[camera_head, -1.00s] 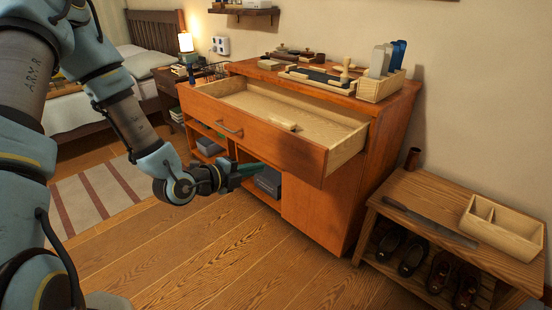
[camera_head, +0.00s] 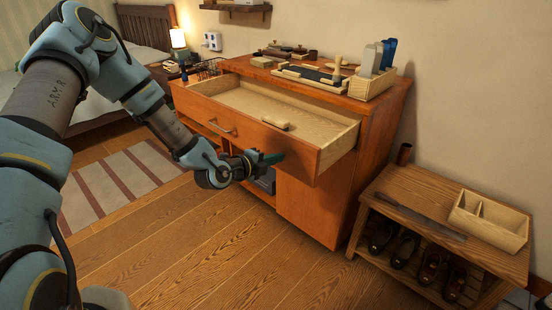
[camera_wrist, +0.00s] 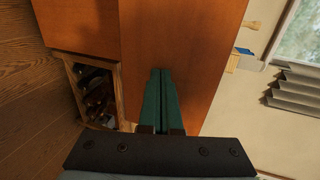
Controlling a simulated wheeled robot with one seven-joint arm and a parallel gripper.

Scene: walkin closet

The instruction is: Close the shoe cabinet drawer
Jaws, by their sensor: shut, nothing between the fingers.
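The orange-brown wooden shoe cabinet (camera_head: 318,208) stands against the wall, and its top drawer (camera_head: 240,128) is pulled well out. A small light wooden piece (camera_head: 276,123) lies inside the drawer near its front. My gripper (camera_head: 272,158) is shut and empty, its green fingers in front of the lower part of the drawer front, towards its right half. In the wrist view the shut fingers (camera_wrist: 161,98) point at an orange wooden panel (camera_wrist: 190,40). I cannot tell whether the fingertips touch the wood.
A brush set, trays and an upright holder (camera_head: 371,84) stand on the cabinet top. A low wooden bench (camera_head: 386,190) with a long shoehorn, a divided box (camera_head: 490,220) and shoes below stands at the right. The floor in front is clear; a striped rug (camera_head: 115,185) lies left.

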